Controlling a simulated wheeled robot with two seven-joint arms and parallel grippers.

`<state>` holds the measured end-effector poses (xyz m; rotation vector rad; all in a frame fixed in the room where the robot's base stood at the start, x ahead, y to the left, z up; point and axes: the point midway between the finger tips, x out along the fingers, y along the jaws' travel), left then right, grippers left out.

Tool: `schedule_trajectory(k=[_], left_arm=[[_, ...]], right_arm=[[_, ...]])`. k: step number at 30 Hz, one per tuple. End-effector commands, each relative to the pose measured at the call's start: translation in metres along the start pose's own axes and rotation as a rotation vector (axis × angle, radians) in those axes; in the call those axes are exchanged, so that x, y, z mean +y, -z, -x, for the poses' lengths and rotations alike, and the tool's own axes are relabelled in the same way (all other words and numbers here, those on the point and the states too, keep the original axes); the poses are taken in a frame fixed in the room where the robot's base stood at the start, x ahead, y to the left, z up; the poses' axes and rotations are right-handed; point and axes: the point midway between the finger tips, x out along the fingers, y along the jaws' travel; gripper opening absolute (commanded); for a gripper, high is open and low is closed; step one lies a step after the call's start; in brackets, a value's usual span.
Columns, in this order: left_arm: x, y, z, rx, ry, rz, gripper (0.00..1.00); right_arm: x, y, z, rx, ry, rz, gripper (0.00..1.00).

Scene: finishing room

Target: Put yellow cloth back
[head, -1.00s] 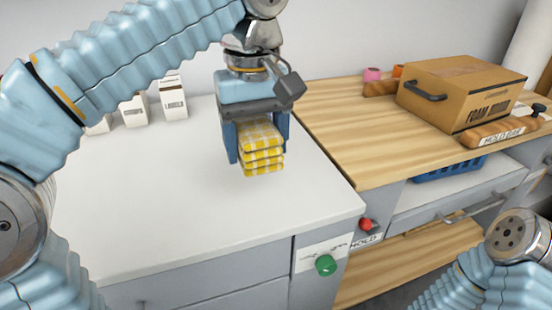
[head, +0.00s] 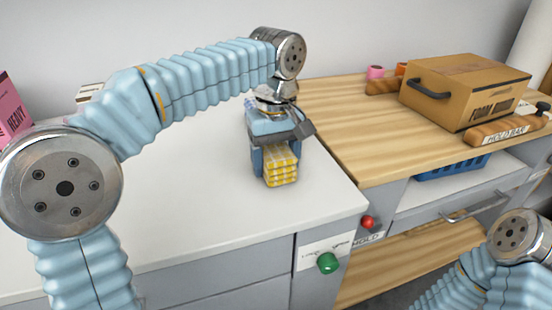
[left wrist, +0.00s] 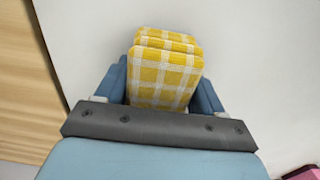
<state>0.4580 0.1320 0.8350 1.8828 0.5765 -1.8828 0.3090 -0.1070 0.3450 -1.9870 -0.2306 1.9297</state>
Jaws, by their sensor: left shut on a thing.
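The yellow cloth (head: 281,170) is a folded stack with a yellow and white check. My left gripper (head: 273,170) points down over the white counter and is shut on the cloth, with a blue finger on either side. The cloth also shows in the left wrist view (left wrist: 163,75), between the fingers of the left gripper (left wrist: 163,90). I cannot tell whether the cloth's lower edge touches the counter. My right gripper is not in view; only part of my right arm shows at the lower right.
The white counter (head: 190,210) is clear around the cloth. A blue basket (head: 450,166) sits below. A pink box (head: 12,108) stands far left.

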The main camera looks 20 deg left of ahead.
Motion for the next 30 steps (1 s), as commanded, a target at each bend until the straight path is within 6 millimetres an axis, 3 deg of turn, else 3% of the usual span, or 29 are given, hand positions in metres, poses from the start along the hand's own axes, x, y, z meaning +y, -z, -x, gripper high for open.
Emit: schedule_trajectory(k=[5,6,10,18,22,30], left_arm=[[0.0,0.0,-0.003,0.0,0.0,0.0,0.4],[0.0,0.0,-0.003,0.0,0.0,0.0,0.72],[0.0,0.0,-0.002,0.0,0.0,0.0,0.92],[0.0,0.0,-0.002,0.0,0.0,0.0,0.93],[0.0,0.0,0.008,0.001,-0.001,0.0,0.93],[0.002,0.0,0.068,0.002,-0.003,0.0,0.93]], right_arm=[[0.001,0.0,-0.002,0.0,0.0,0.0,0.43],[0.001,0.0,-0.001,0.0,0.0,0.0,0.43],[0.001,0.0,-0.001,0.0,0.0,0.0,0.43],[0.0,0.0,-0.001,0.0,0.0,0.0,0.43],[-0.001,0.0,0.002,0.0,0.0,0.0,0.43],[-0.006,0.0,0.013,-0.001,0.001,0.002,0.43]])
